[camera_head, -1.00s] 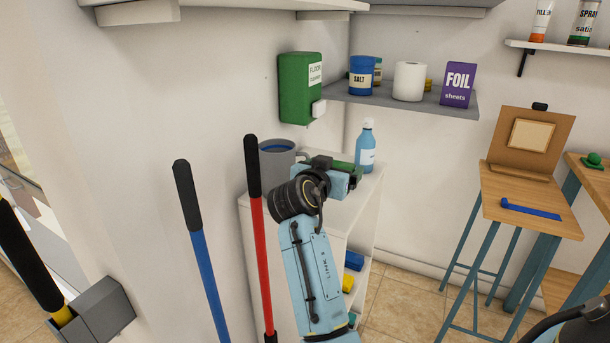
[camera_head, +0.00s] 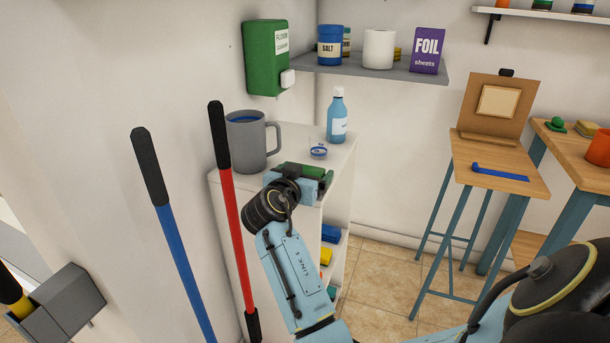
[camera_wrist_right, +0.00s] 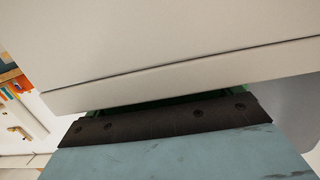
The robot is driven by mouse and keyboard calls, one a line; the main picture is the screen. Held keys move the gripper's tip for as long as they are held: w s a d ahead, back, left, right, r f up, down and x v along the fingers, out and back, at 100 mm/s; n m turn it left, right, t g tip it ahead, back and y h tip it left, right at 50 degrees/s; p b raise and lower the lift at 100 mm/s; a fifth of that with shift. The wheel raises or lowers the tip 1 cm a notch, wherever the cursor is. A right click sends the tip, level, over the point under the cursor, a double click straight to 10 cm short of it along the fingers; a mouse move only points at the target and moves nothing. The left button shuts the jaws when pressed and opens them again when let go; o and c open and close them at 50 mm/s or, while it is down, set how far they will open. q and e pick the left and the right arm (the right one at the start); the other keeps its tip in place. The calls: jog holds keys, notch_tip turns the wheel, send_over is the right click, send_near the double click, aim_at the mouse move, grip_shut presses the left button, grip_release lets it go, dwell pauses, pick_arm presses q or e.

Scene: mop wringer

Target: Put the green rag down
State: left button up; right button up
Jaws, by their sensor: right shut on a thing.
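My right gripper (camera_head: 308,178) is shut on the green rag (camera_head: 318,171), beside the front edge of the white cabinet's top (camera_head: 345,155). Only small green parts of the rag show around the jaws. In the right wrist view a thin green strip of it (camera_wrist_right: 150,104) shows behind the dark jaw edge, close to a pale flat surface (camera_wrist_right: 150,50). I cannot tell whether the rag touches the cabinet. My left gripper is not in view.
A grey mug (camera_head: 250,145), a blue bottle (camera_head: 338,118) and a small clear round thing (camera_head: 318,152) stand on the cabinet top. A red-handled pole (camera_head: 232,220) and a blue-handled pole (camera_head: 180,255) stand left of my arm. A stool (camera_head: 500,170) is at right.

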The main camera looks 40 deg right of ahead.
jog(key=shift+f, duration=0.1)
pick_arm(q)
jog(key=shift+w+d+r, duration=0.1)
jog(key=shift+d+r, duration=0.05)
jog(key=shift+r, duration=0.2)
pick_arm(e)
jog(key=o, duration=0.7)
